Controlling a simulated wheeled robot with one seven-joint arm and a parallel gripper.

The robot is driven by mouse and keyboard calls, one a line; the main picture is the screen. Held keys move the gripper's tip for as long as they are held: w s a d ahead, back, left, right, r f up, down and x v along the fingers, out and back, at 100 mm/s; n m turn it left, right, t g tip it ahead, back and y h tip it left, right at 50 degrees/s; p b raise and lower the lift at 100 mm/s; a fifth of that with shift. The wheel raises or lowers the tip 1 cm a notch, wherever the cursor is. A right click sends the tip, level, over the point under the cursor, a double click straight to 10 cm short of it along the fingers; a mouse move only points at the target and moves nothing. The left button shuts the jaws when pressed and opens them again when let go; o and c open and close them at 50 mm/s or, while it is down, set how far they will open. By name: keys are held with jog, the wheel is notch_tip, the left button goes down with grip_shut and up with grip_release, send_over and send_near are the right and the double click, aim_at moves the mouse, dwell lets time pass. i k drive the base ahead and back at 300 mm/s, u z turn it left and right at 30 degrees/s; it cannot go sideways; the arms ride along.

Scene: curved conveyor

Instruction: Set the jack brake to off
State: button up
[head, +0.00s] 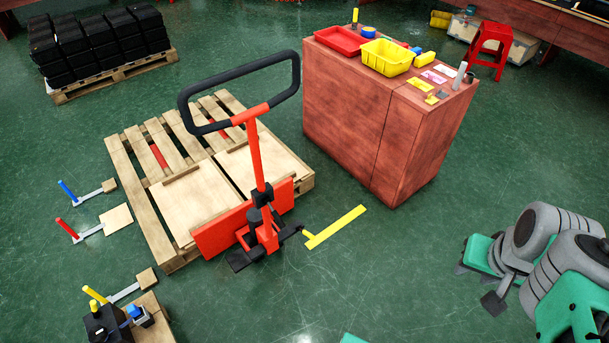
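A red pallet jack (254,152) with a black loop handle (242,92) stands in front of a wooden pallet (150,215). Its handle is raised and tilted. Black parts (242,261) show low at its base, and a dark arm-like part reaches right toward a yellow T-shaped bar (335,227) at floor level. I cannot tell which part is the brake or how it is set. My grey and green arm is folded at the lower right, apart from the jack. Small dark pieces show at its end, but I cannot make out the gripper's fingers or their opening.
A red-brown cabinet (355,120) holding trays and small items stands right of the jack. Black crates (100,40) sit on another pallet at the upper left. Levers with blue (67,189) and red (66,228) handles are at the left. Green floor between arm and jack is clear.

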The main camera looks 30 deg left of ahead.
aim_at(280, 222)
jog(key=i, duration=1.95)
jog(key=u, duration=4.9)
jog(key=i, duration=0.5)
jog(key=z, duration=0.05)
